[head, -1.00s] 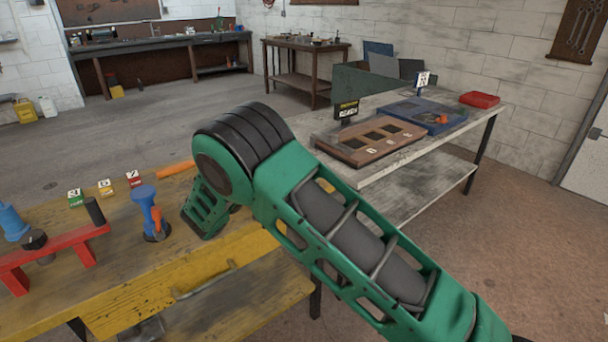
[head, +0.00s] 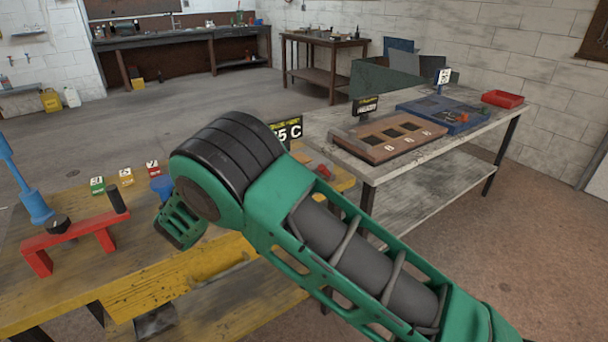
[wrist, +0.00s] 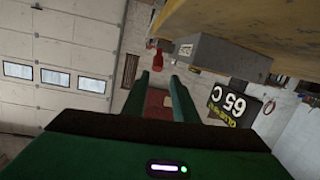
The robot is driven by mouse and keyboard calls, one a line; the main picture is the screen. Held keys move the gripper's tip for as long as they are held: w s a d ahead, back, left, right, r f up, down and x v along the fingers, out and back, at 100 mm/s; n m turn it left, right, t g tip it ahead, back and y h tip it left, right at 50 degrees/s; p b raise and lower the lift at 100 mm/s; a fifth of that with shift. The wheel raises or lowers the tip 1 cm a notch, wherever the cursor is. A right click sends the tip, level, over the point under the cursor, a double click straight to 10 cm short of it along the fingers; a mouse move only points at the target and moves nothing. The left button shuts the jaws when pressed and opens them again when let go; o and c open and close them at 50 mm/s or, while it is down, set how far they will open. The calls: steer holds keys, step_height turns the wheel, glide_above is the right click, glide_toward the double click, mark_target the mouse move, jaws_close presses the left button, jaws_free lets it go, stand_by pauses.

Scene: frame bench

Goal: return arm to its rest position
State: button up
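My arm (head: 350,250) crosses the head view from the lower right to a bend above the yellow workbench (head: 150,290). A slotted green part of my arm hangs below the bend, in front of a blue-topped tool (head: 161,186). My gripper is hidden in the head view. In the wrist view my gripper (wrist: 160,82) has its two green fingers apart, with nothing held between them.
A red stand (head: 75,238), a blue tool (head: 35,205) and small numbered blocks (head: 126,176) are on the workbench. A "65 C" sign (head: 287,131) stands behind my arm; it also shows in the wrist view (wrist: 234,103). A grey bench (head: 440,165) holds trays; floor between is clear.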

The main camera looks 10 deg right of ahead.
steer(key=shift+s+a, duration=0.15)
steer(key=shift+a, duration=0.05)
steer(key=shift+d+r, duration=0.25)
steer(key=shift+d, duration=0.1)
steer(key=s+d+r+g+y, duration=0.2)
steer(key=d+g, duration=0.1)
steer(key=d, duration=0.9)
steer(key=s+d+r+g+y, duration=0.2)
steer(key=d+g, duration=0.1)
steer(key=d, duration=0.9)
steer(key=s+d+g+y, duration=0.2)
steer(key=s+d, duration=0.5)
steer(key=d, duration=0.1)
steer(key=s+d+n+g+y, duration=0.15)
steer(key=s+d+y, duration=0.3)
steer(key=s, duration=1.15)
steer(key=s+a+f+n+y, duration=0.1)
steer(key=s+a+n+y, duration=0.1)
steer(key=s, duration=1.3)
steer(key=shift+s+a+t+y, duration=0.35)
steer(key=shift+a+y, duration=0.2)
steer(key=shift+a, duration=0.2)
